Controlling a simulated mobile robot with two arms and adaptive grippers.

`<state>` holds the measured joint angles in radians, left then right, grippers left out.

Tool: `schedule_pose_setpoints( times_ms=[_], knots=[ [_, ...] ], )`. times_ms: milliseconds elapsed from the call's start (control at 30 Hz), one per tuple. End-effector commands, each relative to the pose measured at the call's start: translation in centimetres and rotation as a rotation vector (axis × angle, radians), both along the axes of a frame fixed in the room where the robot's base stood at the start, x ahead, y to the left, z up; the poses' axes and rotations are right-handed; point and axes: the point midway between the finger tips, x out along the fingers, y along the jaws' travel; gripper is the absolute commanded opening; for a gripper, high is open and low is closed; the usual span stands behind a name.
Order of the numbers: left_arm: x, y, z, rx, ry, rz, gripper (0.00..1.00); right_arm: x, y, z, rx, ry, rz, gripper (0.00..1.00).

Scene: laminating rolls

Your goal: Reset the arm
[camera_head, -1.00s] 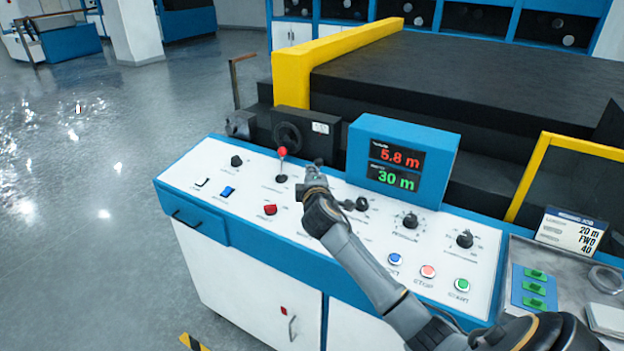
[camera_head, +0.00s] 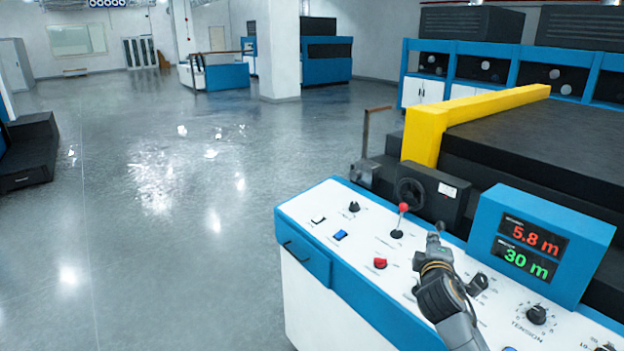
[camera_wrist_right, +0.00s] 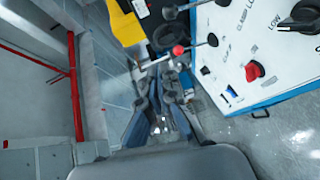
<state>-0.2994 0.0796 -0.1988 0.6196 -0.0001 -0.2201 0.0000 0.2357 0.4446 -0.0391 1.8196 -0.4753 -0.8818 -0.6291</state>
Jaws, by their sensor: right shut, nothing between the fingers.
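My right gripper (camera_head: 437,232) is over the white control panel (camera_head: 331,203), close to the red-knobbed lever (camera_head: 403,209) and to its right in the head view. Its fingers are shut with nothing between them. In the right wrist view the gripper fingers (camera_wrist_right: 165,105) point away over the panel's edge, and the red lever knob (camera_wrist_right: 178,50) shows just above them. I cannot tell whether the gripper touches the panel. My left gripper is in neither view.
The panel carries a red switch (camera_head: 380,263), a blue switch (camera_head: 340,235) and black knobs. A blue display (camera_head: 530,247) reads 5.8 m and 30 m. A handwheel (camera_head: 410,192) and yellow-framed machine (camera_head: 425,135) stand behind. The floor at left is open.

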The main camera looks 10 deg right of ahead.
Motion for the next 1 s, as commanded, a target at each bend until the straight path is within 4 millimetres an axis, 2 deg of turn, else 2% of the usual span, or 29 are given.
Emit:
schedule_pose_setpoints(
  times_ms=[67, 133, 233, 367, 400, 500, 600, 700, 1000],
  knots=[
    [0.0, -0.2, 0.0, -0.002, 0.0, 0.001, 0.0, -0.3, 0.4, -0.7, 0.02, 0.008, 0.001, 0.0],
    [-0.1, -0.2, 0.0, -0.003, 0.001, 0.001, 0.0, -1.2, 1.4, -2.3, 0.071, 0.027, 0.004, 0.0],
    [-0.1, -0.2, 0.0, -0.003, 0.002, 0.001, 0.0, -3.9, 3.9, -6.3, 0.21, 0.077, 0.0, 0.0],
    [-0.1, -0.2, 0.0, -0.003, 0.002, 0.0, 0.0, -9.8, 8.4, -12.7, 0.466, 0.183, -0.038, 0.0],
    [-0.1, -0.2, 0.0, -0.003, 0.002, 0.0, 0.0, -11.9, 9.8, -14.4, 0.547, 0.219, -0.058, 0.0],
    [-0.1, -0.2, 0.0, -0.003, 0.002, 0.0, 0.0, -17.2, 13.3, -17.7, 0.732, 0.309, -0.116, 0.0],
    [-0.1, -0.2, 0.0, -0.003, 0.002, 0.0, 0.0, -21.7, 15.9, -19.7, 0.872, 0.386, -0.175, 0.0],
    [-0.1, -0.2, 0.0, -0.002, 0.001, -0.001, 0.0, -25.4, 17.9, -20.8, 0.977, 0.448, -0.23, 0.0],
    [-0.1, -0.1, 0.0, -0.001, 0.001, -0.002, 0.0, -34.1, 22.6, -21.8, 1.204, 0.599, -0.38, 0.0]
  ],
)
